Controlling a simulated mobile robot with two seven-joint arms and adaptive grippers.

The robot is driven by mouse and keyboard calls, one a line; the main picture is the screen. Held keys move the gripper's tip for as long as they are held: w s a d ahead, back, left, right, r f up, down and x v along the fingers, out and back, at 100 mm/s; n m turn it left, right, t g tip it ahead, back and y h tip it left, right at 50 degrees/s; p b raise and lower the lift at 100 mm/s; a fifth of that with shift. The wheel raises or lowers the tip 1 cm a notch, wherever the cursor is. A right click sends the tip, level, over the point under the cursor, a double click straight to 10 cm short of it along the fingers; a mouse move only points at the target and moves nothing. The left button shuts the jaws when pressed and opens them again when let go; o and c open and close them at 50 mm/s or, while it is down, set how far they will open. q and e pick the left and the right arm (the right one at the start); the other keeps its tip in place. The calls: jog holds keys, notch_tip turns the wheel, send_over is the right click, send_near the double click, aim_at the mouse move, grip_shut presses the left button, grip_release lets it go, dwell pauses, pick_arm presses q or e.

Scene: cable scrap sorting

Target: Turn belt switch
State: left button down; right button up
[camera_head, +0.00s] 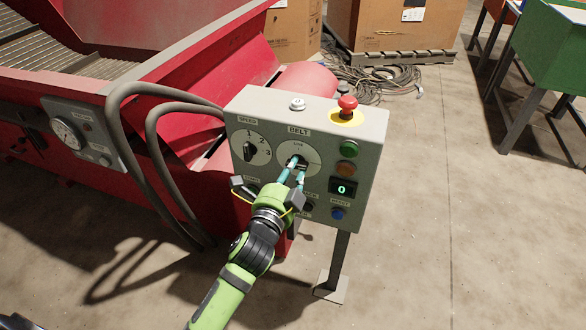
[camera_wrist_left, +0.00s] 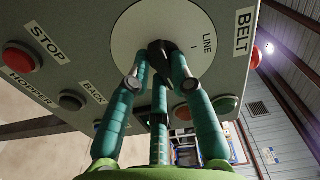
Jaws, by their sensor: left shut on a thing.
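The grey control box (camera_head: 322,112) stands on a post in the middle of the head view. Its belt switch is a black knob (camera_wrist_left: 158,52) on a round white plate (camera_wrist_left: 190,22) marked LINE, under the BELT label. My left gripper (camera_head: 297,167) reaches the knob from below, and its teal fingers are shut on it. In the left wrist view the fingertips (camera_wrist_left: 160,70) sit around the knob and cover part of it. The knob's pointer direction is hard to tell. My right gripper is not in view.
Beside the belt plate are a speed knob (camera_head: 250,151), a red emergency button (camera_head: 347,105), a green button (camera_head: 348,149) and a display (camera_head: 342,187) reading 0. Thick grey hoses (camera_head: 150,120) loop at the left. Open floor (camera_head: 440,200) lies right of the post.

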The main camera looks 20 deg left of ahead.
pick_arm(q)
jog(key=n+p, duration=0.1)
jog(key=n, duration=0.1)
jog(key=n+p, duration=0.1)
jog(key=n, duration=0.1)
jog(key=n+p, duration=0.2)
jog(key=shift+d+r, duration=0.1)
jog(key=shift+r, duration=0.15)
jog(key=n+p, duration=0.2)
jog(key=n, duration=0.1)
jog(key=shift+r+n+p, duration=0.1)
jog(key=shift+n+p, duration=0.65)
jog(key=shift+n, duration=0.25)
jog(key=shift+d+n+p, duration=0.1)
jog(key=shift+n+p, duration=0.75)
jog(key=shift+n, duration=0.35)
jog(key=shift+n+p, duration=0.7)
jog(key=shift+n, duration=0.5)
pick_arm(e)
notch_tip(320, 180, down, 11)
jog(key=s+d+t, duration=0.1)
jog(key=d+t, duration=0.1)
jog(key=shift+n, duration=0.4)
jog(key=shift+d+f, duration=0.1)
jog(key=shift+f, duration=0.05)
pick_arm(q)
jog(key=c, duration=1.1)
grip_release()
